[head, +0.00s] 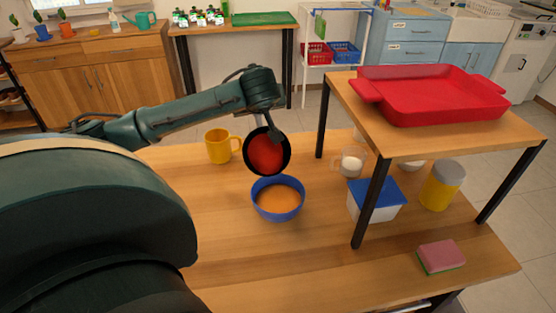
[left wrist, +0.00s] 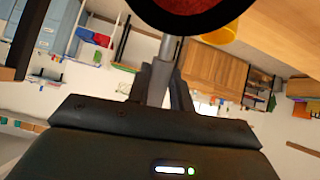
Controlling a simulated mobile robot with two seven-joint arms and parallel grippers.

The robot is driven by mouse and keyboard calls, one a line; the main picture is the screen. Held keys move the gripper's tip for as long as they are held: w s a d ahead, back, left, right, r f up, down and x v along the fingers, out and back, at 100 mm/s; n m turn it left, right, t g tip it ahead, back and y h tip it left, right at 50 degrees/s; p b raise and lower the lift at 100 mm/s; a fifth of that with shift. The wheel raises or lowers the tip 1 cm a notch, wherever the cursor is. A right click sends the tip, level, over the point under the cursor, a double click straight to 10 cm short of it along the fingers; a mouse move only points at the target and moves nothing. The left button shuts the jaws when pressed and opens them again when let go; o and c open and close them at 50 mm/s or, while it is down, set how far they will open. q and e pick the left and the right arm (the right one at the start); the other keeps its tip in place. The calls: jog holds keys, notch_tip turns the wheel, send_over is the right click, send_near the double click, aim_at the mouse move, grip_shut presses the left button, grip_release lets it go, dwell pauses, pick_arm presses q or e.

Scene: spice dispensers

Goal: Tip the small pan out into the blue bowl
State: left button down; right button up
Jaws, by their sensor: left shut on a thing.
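The small pan (head: 267,151) is dark with a red inside. It is tilted steeply, its open side facing the head camera, just above and behind the blue bowl (head: 277,211). The blue bowl stands upright on the table and holds something orange. My left gripper (head: 268,117) is shut on the pan's handle. In the left wrist view the grey handle (left wrist: 160,80) runs between the fingers, and the dark pan (left wrist: 190,22) shows at the top edge. I cannot tell whether anything is falling from the pan. My right gripper is in neither view.
A yellow mug (head: 218,147) stands left of the pan. On the right, a raised shelf (head: 440,142) bears a red tray (head: 430,97). Under it are a glass jug (head: 351,163), a blue-lidded box (head: 376,201) and a yellow jar (head: 441,187). A sponge (head: 441,256) lies in front.

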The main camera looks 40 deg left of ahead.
pick_arm(q)
jog(key=shift+s+d+r, duration=0.15)
jog(key=shift+d+r, duration=0.1)
jog(key=shift+d, duration=0.1)
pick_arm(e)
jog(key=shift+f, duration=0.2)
pick_arm(q)
jog(key=shift+s+d+r+t+y+b, duration=0.25)
jog(key=shift+d+r+y+b, duration=0.05)
jog(key=shift+d+y, duration=0.2)
jog(key=shift+s+d+r+t+y+b, duration=0.2)
jog(key=shift+d+r+t+y+b, duration=0.1)
jog(key=shift+d+y, duration=0.2)
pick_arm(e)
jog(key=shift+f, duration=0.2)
pick_arm(q)
jog(key=shift+s+d+r+t+y+b, duration=0.2)
jog(key=shift+s+d+t+y+b, duration=0.15)
jog(key=shift+d, duration=0.25)
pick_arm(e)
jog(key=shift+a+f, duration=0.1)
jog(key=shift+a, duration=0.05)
pick_arm(q)
jog(key=shift+s+d+r+m+y+b, duration=0.25)
jog(key=shift+d+m+y+b, duration=0.1)
jog(key=shift+d, duration=0.2)
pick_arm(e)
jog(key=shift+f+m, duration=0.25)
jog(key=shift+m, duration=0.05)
